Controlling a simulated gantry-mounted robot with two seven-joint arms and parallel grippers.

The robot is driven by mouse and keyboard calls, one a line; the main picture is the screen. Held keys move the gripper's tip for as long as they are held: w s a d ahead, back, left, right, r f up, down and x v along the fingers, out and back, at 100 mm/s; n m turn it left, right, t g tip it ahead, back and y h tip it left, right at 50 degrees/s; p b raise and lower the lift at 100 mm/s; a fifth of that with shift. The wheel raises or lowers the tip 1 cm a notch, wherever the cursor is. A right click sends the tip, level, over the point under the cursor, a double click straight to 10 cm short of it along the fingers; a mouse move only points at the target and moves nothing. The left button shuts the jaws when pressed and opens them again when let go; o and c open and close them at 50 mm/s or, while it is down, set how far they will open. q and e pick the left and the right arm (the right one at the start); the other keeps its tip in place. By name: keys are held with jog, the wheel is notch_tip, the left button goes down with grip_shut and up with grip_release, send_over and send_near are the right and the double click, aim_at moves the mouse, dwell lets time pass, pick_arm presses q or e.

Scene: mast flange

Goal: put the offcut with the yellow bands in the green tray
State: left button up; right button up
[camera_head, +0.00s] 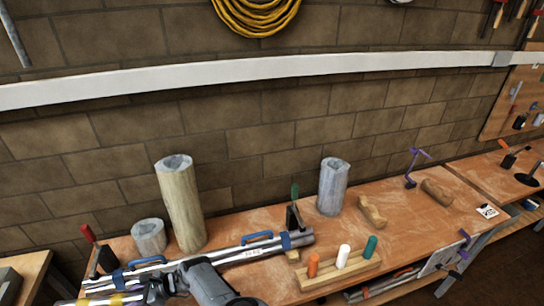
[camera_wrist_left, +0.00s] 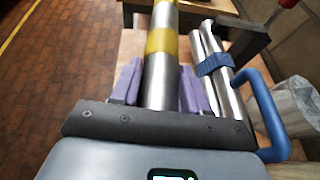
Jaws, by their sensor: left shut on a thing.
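The offcut is a shiny metal tube with yellow bands (camera_wrist_left: 162,70). In the head view its banded end (camera_head: 115,299) shows at the bottom left. My left gripper (camera_wrist_left: 160,88) is shut on it, with purple pads on both sides of the tube. In the head view my left gripper (camera_head: 158,290) is at the bench's front left, and my own wrist hides part of the tube. Beside it lie metal tubes with blue bands (camera_head: 215,254). I cannot make out a green tray for certain. My right gripper is not in view.
Blue handles (camera_head: 257,237) and dark upright holders (camera_head: 105,258) stand close to the tubes. Stone-like cylinders (camera_head: 333,187) and a tall wooden one (camera_head: 182,205) stand behind. A rack of coloured pegs (camera_head: 340,270) sits to the right. A grey box (camera_head: 10,284) shows at the left edge.

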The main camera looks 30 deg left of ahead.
pick_arm(q)
jog(key=w+a+r+m+t+y, duration=0.25)
jog(key=a+r+m+t, duration=0.25)
jog(key=a+r, duration=1)
jog(key=w+d+r+m+t, duration=0.8)
jog(key=w+r+t, duration=0.25)
jog(key=w, duration=0.25)
jog(key=w+d+f+m+t+h, duration=0.2)
jog(key=w+d+m+t+h, duration=0.15)
jog(key=d, duration=0.75)
jog(key=w+d+f+m+t+h, duration=0.1)
jog(key=w+d+m+t+h, duration=0.25)
jog(key=d, duration=0.75)
jog(key=s+d+f+m+h, duration=0.1)
jog(key=d+f+m+h, duration=0.2)
jog(key=d, duration=0.8)
jog(key=s+d+f+m+h, duration=0.2)
jog(key=d+f+m+h, duration=0.15)
jog(key=d, duration=0.65)
notch_tip(320, 180, up, 6)
jog(key=s+p, duration=0.1)
jog(key=p, duration=1.4)
jog(key=shift+s+y+p, duration=0.3)
jog(key=shift+s+y, duration=0.05)
jog(key=shift+y, duration=0.05)
